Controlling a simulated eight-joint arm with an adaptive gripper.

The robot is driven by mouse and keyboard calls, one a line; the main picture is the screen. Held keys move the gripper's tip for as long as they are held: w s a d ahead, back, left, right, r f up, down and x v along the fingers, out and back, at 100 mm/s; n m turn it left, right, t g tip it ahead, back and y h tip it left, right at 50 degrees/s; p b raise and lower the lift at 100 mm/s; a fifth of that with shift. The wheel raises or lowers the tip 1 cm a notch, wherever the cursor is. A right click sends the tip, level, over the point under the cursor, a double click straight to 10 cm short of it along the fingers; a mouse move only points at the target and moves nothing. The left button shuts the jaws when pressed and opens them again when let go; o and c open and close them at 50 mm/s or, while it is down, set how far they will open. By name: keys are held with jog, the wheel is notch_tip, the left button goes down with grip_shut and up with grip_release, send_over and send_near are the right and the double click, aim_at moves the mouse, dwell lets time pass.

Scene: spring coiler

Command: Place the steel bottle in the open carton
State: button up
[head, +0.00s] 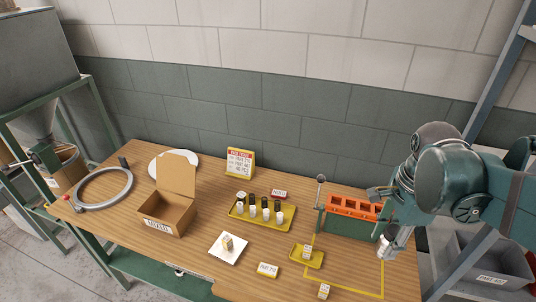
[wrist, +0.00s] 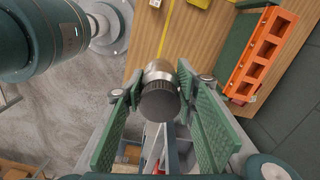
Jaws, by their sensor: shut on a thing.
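The steel bottle (wrist: 158,74) with its dark ribbed cap is between the green pads of my gripper (wrist: 158,92) in the wrist view, and the gripper is shut on it. In the head view a silver cylinder, which looks like the bottle (head: 399,242), hangs below my arm at the right end of the table. The open carton (head: 168,214) is a brown box with a raised flap and a white label. It stands left of the middle of the table, far from my gripper. Its inside is only partly visible.
An orange-topped rack (head: 353,208) stands just left of my gripper. A yellow tray (head: 240,211) of several small containers lies between rack and carton. A white square (head: 229,248), a small yellow tray (head: 308,258), a sign (head: 240,163) and a metal ring (head: 103,187) are also on the table.

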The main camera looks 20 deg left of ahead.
jog(key=w+a+r+n, duration=0.2)
jog(key=w+a, duration=0.4)
jog(key=a, duration=0.2)
jog(key=w+a+r+n, duration=0.2)
jog(key=w+a+n, duration=0.1)
jog(key=w+a, duration=0.4)
jog(key=w+a+r+n+p, duration=0.1)
jog(key=w+a+n, duration=0.2)
jog(key=a, duration=0.8)
jog(key=w+a+n+p, duration=0.1)
jog(key=w+a+n, duration=0.1)
jog(key=a, duration=1)
jog(key=s+a+f+n, duration=0.2)
jog(key=s+a+n, duration=0.1)
jog(key=a, duration=1)
jog(key=s+a+f+n+p, duration=0.1)
jog(key=s+a+f+n, duration=0.15)
jog(key=a, duration=1.05)
jog(key=s+a+f+n, duration=0.2)
jog(key=s+a+n, duration=0.1)
jog(key=a, duration=1)
notch_tip(320, 180, down, 5)
jog(key=shift+r, duration=0.15)
notch_tip(320, 180, down, 14)
jog(key=shift+r, duration=0.25)
